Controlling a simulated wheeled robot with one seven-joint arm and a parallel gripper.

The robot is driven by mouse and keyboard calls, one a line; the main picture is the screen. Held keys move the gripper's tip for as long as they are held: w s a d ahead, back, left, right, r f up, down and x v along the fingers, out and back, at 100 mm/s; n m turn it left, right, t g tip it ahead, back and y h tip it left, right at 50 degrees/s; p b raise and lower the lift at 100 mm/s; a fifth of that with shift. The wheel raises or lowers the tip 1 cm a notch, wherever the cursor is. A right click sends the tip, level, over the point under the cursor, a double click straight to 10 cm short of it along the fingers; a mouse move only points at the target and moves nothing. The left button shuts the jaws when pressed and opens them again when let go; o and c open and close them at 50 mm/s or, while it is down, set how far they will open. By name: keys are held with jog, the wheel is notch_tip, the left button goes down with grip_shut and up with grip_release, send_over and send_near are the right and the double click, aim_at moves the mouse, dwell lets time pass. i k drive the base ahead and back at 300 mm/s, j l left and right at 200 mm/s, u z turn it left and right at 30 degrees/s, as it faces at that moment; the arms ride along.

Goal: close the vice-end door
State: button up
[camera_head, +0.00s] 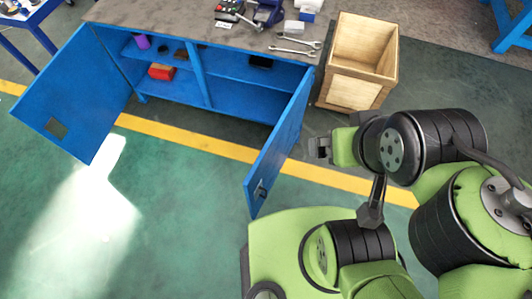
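The blue workbench cabinet has two open doors. The right door (278,143) is on the side nearer the blue vice (267,12) and swings out toward me, with a small dark handle (261,190) near its lower outer edge. The left door (75,95) also stands open, swung out to the left. My gripper (320,149) is to the right of the right door, with a visible gap between them in the picture. Only its dark end shows beyond my green wrist, and its finger opening cannot be made out.
A wooden crate (357,92) stands beside the bench's right end. Wrenches (294,47) and small boxes lie on the bench top (165,15). A red box (162,71) and a purple item (142,41) sit inside the cabinet. Green floor is clear between the doors.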

aim_at(258, 182)
jog(key=l+u, duration=0.15)
jog(key=u, duration=0.15)
jog(key=k+j+u, duration=0.1)
jog(key=j+u, duration=0.25)
jog(key=j, duration=0.2)
jog(key=j+u, duration=0.4)
jog(key=j, duration=0.15)
jog(key=k+j, duration=0.05)
